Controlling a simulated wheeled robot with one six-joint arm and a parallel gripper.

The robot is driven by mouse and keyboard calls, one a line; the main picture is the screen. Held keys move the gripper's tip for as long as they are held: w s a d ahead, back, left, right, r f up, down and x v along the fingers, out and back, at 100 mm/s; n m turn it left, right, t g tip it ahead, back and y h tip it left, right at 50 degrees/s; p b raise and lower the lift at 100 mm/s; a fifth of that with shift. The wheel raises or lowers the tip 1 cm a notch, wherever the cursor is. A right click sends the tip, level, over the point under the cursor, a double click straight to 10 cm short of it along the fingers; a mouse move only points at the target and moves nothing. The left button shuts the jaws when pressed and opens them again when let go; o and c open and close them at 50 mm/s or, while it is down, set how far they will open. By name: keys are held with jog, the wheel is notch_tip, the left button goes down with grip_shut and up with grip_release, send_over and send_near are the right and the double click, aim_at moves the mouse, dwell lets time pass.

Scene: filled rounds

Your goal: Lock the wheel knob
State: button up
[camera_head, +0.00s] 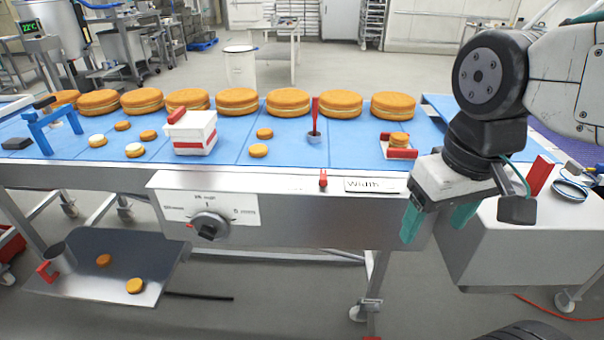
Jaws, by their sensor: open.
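The wheel knob (209,226) is a round grey dial with a dark grip on a white marked plate (180,208), on the front face of the conveyor. A small red lever (323,179) stands on the front panel's top edge, left of a label reading "Width" (374,186). I cannot tell which of these parts is the lock. My gripper (437,222) hangs at the right, in front of the conveyor's front panel, with its green fingers apart and nothing between them. It is well to the right of the knob and the red lever.
The blue belt (350,150) carries a row of large filled rounds (288,102), several small rounds and a red-and-white block (190,132). A metal tray (100,262) is below left. A white box (500,245) is below my arm. Space before the knob is clear.

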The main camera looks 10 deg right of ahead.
jog(key=w+a+r+n, duration=0.15)
jog(key=w+n, duration=0.25)
jog(key=w, duration=0.5)
jog(key=n+g, duration=0.1)
jog(key=n, duration=0.9)
send_over(324, 174)
jog(key=f, duration=0.9)
jog(key=shift+s+f, duration=0.2)
jog(key=shift+f, duration=0.2)
jog(key=shift+w+f, duration=0.25)
jog(key=shift+f, duration=0.05)
notch_tip(324, 174, down, 8)
jog(key=shift+a+r, duration=0.1)
jog(key=shift+r, duration=0.15)
jog(key=c, duration=1)
